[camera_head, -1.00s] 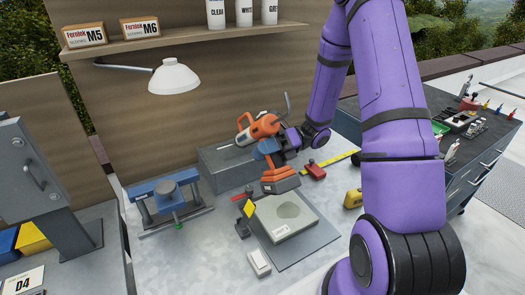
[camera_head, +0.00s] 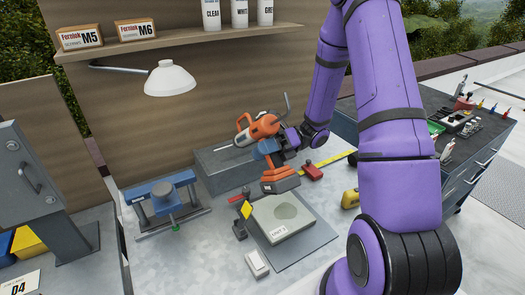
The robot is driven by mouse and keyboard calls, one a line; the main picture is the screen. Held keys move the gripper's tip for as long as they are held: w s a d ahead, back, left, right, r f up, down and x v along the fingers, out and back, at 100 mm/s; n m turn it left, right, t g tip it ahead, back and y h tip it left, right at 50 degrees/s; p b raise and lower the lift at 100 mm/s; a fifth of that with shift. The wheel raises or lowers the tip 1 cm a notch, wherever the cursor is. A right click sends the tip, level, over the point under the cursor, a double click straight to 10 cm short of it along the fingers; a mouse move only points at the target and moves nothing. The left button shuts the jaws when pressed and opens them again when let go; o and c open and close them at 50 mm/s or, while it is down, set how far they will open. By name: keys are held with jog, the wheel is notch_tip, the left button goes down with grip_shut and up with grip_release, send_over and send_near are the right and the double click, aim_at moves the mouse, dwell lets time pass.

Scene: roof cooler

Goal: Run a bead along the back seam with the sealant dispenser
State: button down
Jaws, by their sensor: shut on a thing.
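The orange and grey sealant dispenser (camera_head: 262,130) is held above the workbench, its nozzle pointing left over a long grey block (camera_head: 215,168). My gripper (camera_head: 275,147) is shut on the dispenser near its handle; the fingertips are largely hidden by the tool. The dispenser's orange battery base (camera_head: 278,180) hangs below, above the back edge of a light square plate (camera_head: 270,232) with a round grey patch. I cannot tell whether the nozzle tip touches the grey block. I cannot clearly make out the back seam.
A blue clamp fixture (camera_head: 165,200) stands left on the bench. A white lamp (camera_head: 170,79) hangs above it. A red block (camera_head: 312,172), yellow tape measure (camera_head: 350,198) and small white box (camera_head: 257,264) lie around the plate. A dark tool cart (camera_head: 470,135) stands right.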

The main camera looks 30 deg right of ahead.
jog(key=d, duration=0.8)
dwell(7.2)
